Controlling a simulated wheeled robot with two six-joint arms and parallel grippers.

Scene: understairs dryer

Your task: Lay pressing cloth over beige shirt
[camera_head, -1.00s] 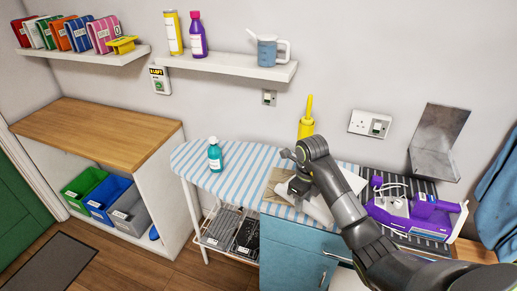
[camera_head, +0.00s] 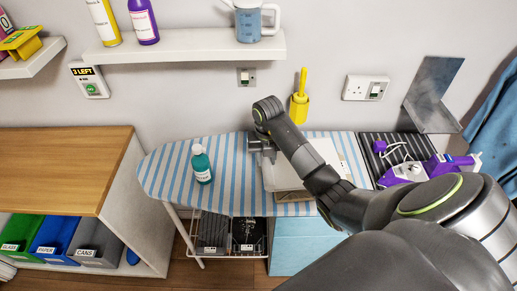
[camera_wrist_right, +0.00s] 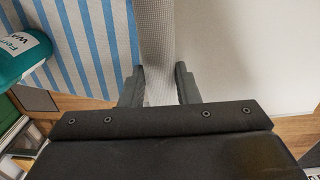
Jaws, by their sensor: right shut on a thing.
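My right gripper (camera_head: 262,148) is low over the ironing board at the left edge of a pale pressing cloth (camera_head: 322,152). In the right wrist view its fingers (camera_wrist_right: 160,90) are shut on a greyish woven strip (camera_wrist_right: 155,38) that looks like the cloth's edge. A broad pale surface (camera_wrist_right: 245,55) lies right of the strip. The beige shirt (camera_head: 283,180) shows as a pale beige patch on the striped board below the gripper; the cloth and my arm hide much of it. I cannot tell how much of the shirt is covered. My left gripper is not in view.
A teal bottle (camera_head: 201,164) stands on the striped ironing board (camera_head: 165,170), left of the gripper. A yellow holder (camera_head: 299,108) stands at the back. A purple iron (camera_head: 405,172) sits to the right. A shelf (camera_head: 185,48) is above. The board's left end is clear.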

